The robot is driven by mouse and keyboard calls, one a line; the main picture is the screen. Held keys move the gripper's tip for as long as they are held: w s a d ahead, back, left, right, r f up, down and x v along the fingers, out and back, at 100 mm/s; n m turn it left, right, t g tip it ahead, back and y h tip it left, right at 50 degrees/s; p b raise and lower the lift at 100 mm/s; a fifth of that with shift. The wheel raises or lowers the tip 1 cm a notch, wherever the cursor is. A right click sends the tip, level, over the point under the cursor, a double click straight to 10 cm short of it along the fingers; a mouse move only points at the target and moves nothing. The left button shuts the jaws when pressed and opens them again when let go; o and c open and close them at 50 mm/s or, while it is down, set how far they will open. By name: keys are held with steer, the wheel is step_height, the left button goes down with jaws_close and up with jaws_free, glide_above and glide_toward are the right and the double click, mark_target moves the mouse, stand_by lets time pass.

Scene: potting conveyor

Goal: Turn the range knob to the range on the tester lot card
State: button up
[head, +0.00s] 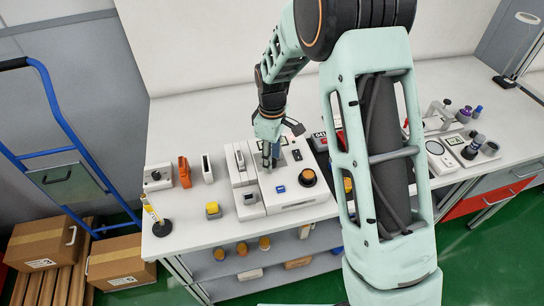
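A white tester box (298,203) stands on the bench near the middle of the picture. A round dark knob with an orange rim (307,177) is on its top at the right; I cannot tell whether this is the range knob. A small blue button (280,188) is to the left of the knob. My gripper (270,166) points down over the back left of the tester top, apart from the dark knob. The fingers are too small to tell open from shut, and they hide what is below them. I cannot make out a lot card or any range marking.
A white unit (241,165) stands against the tester's left side. A yellow-topped button box (213,210), an orange block (184,171) and a black stand (162,228) are farther left. My arm covers the bench right of the tester. The front left bench top is mostly clear.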

steer(key=shift+c, duration=0.2)
jaws_close()
steer(key=shift+m, duration=0.3)
steer(key=m+b, duration=0.2)
steer(key=m, duration=0.3)
steer(key=shift+b, duration=0.3)
steer(key=m+b, duration=0.1)
steer(key=m, duration=0.5)
steer(key=shift+m, duration=0.3)
steer(key=shift+o, duration=0.2)
jaws_free()
